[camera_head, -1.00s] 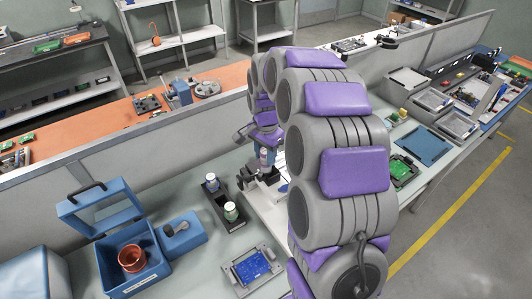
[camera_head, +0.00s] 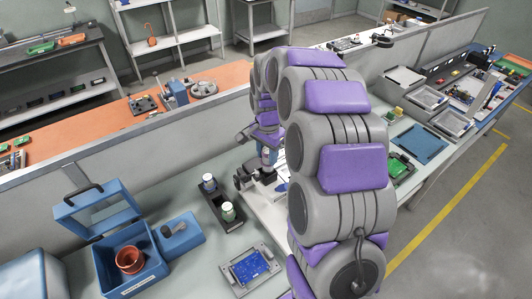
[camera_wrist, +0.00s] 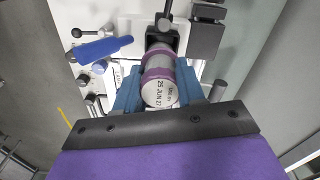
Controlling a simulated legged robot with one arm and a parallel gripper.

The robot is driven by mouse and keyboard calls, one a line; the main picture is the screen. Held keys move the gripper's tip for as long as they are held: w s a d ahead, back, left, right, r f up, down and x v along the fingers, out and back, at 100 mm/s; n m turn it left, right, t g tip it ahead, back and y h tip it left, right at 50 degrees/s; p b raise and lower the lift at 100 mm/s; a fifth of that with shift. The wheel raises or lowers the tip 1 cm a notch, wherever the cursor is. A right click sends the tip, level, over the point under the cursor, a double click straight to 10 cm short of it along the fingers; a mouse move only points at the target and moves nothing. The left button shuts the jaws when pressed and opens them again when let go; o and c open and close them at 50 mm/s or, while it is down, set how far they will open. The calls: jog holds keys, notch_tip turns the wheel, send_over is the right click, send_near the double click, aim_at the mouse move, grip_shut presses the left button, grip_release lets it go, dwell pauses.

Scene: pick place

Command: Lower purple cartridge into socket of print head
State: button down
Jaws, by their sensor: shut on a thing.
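The print head (camera_wrist: 163,25) shows as a dark holder just past the cartridge's far end, on a white machine plate. The cartridge overlaps the holder in this view, and I cannot tell whether it is inside the socket. In the head view, the cartridge (camera_head: 268,157) is small and upright at the end of my arm, above the white machine base (camera_head: 268,209).
A dark rack (camera_head: 219,208) with two capped cartridges stands left of the machine. A blue circuit board in a grey fixture (camera_head: 231,277) lies in front. A blue bin (camera_head: 158,272) holds a reddish-brown cup. A blue-handled tool (camera_wrist: 100,49) lies on the machine plate.

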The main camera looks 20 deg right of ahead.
jog(key=shift+a+f, duration=0.1)
jog(key=shift+f, duration=1.7)
dwell(0.8)
jog(key=c, duration=0.6)
grip_release()
jog(key=c, duration=0.4)
jog(key=shift+o, duration=0.2)
jog(key=shift+r+p, duration=1.25)
jog(key=shift+r, duration=2.25)
